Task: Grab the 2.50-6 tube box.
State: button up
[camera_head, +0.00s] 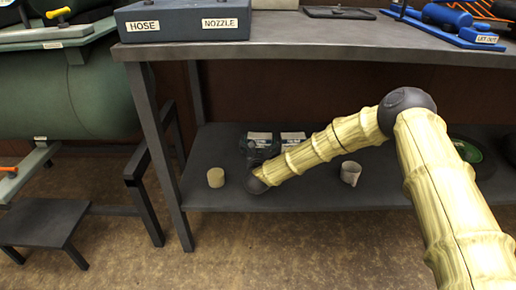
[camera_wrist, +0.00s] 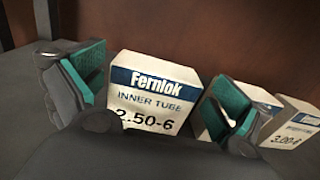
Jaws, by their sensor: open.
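The 2.50-6 tube box (camera_wrist: 151,92) is white with a blue band reading "Fernlok INNER TUBE" in the wrist view. In the head view, the box (camera_head: 259,136) shows as a pale top behind my gripper (camera_head: 257,150) on the lower shelf. Contact cannot be told.
A second white box (camera_wrist: 292,127), marked 3.00-something, stands close to the right, partly behind my right finger. A tan cylinder (camera_head: 216,177) and a grey cup (camera_head: 350,173) stand on the lower shelf (camera_head: 300,198). The bench top (camera_head: 300,42) lies above.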

jog(key=shift+w+b, duration=0.55)
jog(key=shift+w, duration=1.05)
jog(key=c, duration=0.9)
jog(key=shift+r, duration=0.1)
